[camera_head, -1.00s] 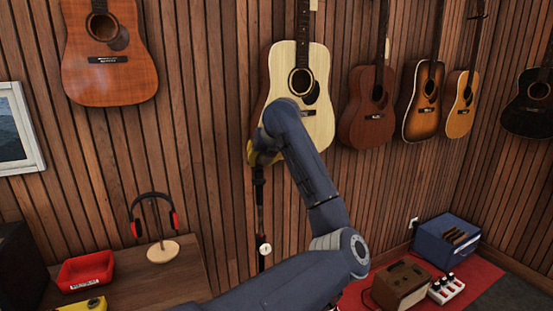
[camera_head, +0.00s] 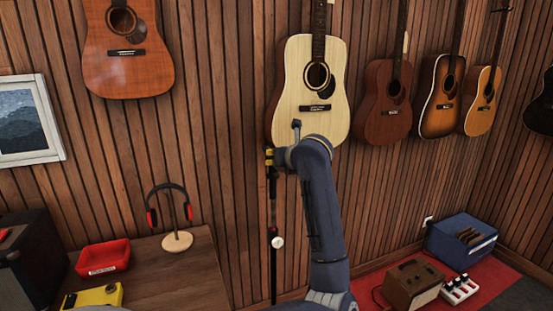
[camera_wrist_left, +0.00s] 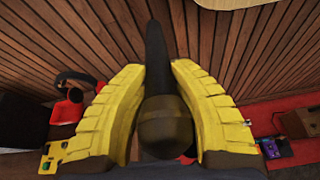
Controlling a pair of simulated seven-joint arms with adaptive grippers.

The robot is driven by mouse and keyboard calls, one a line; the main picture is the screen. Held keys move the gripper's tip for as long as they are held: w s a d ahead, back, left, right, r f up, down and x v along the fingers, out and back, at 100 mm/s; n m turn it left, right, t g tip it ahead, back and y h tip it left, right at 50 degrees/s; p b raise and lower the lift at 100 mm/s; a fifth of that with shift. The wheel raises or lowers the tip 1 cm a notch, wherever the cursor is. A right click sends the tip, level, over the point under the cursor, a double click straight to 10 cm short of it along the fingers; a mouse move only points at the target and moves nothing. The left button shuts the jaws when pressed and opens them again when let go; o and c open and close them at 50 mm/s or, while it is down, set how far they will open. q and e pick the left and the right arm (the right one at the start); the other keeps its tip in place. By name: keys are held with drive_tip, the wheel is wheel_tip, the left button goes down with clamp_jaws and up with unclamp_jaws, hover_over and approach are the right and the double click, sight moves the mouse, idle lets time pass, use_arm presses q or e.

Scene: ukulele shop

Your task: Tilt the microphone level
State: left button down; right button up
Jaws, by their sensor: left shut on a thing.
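The dark microphone (camera_wrist_left: 166,120) lies lengthwise between the two yellow fingers of my left gripper (camera_wrist_left: 160,100) in the left wrist view. Its rounded head is nearest the camera and its dark body extends up the picture. The gripper is shut on it. In the head view my left gripper (camera_head: 270,160) is at the top of the thin dark microphone stand (camera_head: 273,205), with only a little yellow showing. My wrist and arm hide most of the microphone there, so its tilt cannot be read. A round white knob (camera_head: 277,242) sits lower on the stand. My right gripper is not in view.
A pale guitar (camera_head: 310,100) hangs on the wooden wall behind the gripper. A desk (camera_head: 195,265) at left holds headphones on a stand (camera_head: 176,241), a red tray (camera_head: 103,257) and a yellow box (camera_head: 95,297). A brown amplifier (camera_head: 412,285) stands at lower right.

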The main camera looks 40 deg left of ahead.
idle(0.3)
use_arm(q)
drive_tip(key=c, duration=1)
unclamp_jaws()
drive_tip(key=shift+o, duration=0.2)
drive_tip(key=shift+d+r, duration=0.1)
drive_tip(key=v, duration=1.1)
drive_tip(key=shift+d, duration=0.4)
drive_tip(key=shift+s+r, duration=0.1)
